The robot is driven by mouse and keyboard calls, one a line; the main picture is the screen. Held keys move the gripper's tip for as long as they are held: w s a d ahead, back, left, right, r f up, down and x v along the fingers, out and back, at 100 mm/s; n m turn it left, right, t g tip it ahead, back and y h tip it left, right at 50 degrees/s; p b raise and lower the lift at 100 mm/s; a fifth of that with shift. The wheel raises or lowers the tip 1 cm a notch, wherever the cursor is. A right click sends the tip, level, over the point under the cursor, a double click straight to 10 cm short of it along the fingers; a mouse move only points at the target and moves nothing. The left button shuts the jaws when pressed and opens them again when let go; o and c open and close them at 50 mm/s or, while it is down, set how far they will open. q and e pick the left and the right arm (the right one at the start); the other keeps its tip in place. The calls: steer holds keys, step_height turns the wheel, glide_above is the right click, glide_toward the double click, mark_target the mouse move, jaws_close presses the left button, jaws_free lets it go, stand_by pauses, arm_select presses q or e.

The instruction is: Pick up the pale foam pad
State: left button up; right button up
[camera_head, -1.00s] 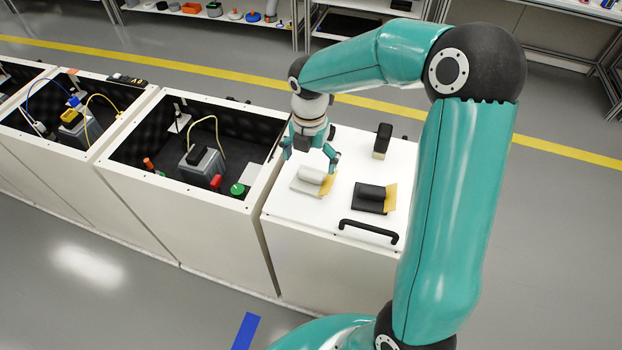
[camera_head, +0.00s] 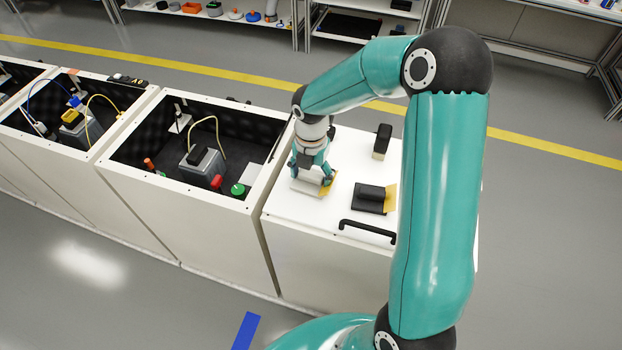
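The pale foam pad (camera_head: 308,173), a white block with a rounded grip on top and a yellow sheet at its right edge, lies on the white cabinet top (camera_head: 290,212). My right gripper (camera_head: 311,176) points down over it, one finger at each end of the rounded grip. The fingers look closed against the grip, which they partly hide. The pad rests on the top, not visibly lifted. A dark pad (camera_head: 370,197) of similar shape, also with a yellow sheet, lies to its right. My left gripper is not in view.
A dark upright block with a pale base (camera_head: 381,142) stands behind the pads. A black handle (camera_head: 368,231) is at the front of the cabinet top. To the left is an open bin (camera_head: 150,185) with a device, cable and red and green parts.

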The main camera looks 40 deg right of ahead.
steer(key=c, duration=0.5)
